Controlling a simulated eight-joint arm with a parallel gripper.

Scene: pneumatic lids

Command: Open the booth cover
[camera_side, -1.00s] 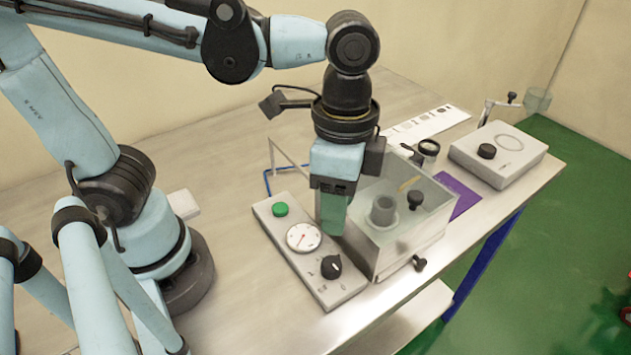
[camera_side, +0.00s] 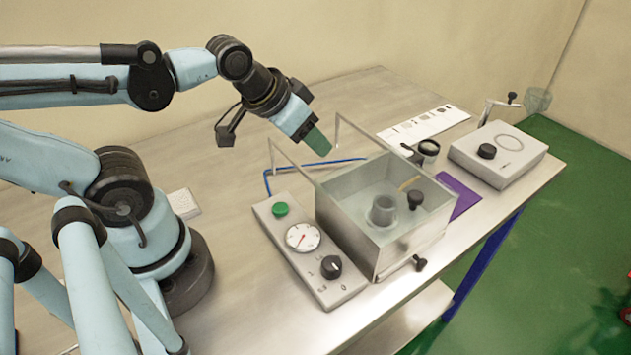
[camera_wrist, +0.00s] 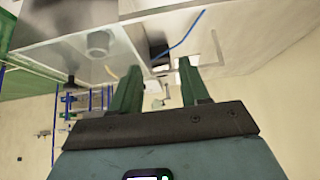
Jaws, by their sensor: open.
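The booth (camera_side: 345,232) is a clear-walled box in the middle of the table in the side view, with a grey cup and a black knob visible through it. A pale clear pane seems to lie across its top, and thin bent rods (camera_side: 295,163) run back from its rear edge. Whether the cover is fully down is hard to tell. My gripper (camera_side: 320,143) hangs in the air behind and above the booth, touching nothing. In the wrist view its two green fingers (camera_wrist: 160,80) are apart and empty, with the booth (camera_wrist: 70,60) at upper left.
A control panel (camera_side: 268,222) with a green button (camera_side: 281,209), a gauge (camera_side: 303,237) and a black rotary knob (camera_side: 331,267) stands left of the booth. A blue hose (camera_side: 290,167) runs behind. A grey box device (camera_side: 505,150) and purple sheet (camera_side: 463,195) lie right.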

